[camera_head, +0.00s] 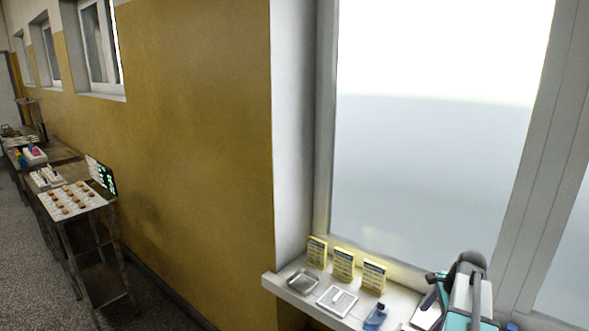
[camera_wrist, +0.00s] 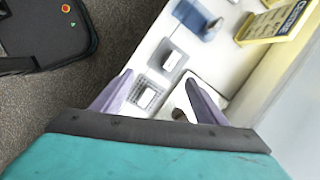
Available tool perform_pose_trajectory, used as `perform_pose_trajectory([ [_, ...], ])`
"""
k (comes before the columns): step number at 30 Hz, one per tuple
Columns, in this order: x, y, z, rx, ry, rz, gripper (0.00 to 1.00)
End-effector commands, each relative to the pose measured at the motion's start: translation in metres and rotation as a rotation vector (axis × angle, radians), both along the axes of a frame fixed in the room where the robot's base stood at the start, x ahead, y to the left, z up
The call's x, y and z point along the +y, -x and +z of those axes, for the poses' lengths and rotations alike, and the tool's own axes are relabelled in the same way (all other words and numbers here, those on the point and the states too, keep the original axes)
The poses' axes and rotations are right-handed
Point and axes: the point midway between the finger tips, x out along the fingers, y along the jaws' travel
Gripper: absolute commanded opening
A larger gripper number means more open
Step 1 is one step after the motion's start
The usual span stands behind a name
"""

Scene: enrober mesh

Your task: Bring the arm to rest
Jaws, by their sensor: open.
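My gripper (camera_wrist: 159,77) shows in the wrist view with its two purple-grey fingers spread apart and nothing held between them. It points down over a white window sill (camera_wrist: 145,55). Small white pieces on grey pads, one nearer (camera_wrist: 146,98) and one farther (camera_wrist: 173,60), appear between and beyond the fingers; I cannot tell their height below the fingertips. In the head view my arm (camera_head: 470,297) is at the lower right, raised in front of the window above the sill's right part. The arm hides part of the sill there.
Window glass (camera_head: 430,150) rises behind. Carts with trays (camera_head: 72,201) line the yellow wall at left; the floor beside them is clear.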

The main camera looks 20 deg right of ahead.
Motion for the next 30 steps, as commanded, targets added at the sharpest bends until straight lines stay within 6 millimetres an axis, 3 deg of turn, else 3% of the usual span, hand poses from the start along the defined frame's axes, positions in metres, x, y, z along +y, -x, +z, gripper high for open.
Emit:
perform_pose_trajectory([
  [1,0.017,-0.008,-0.008,0.003,0.011,0.061,0.66],
  [6,0.065,-0.029,-0.031,0.006,0.054,0.269,0.66],
  [15,0.151,-0.054,-0.071,0.011,0.126,0.643,0.66],
  [30,0.292,-0.061,-0.129,0.008,0.231,1.284,0.66],
])
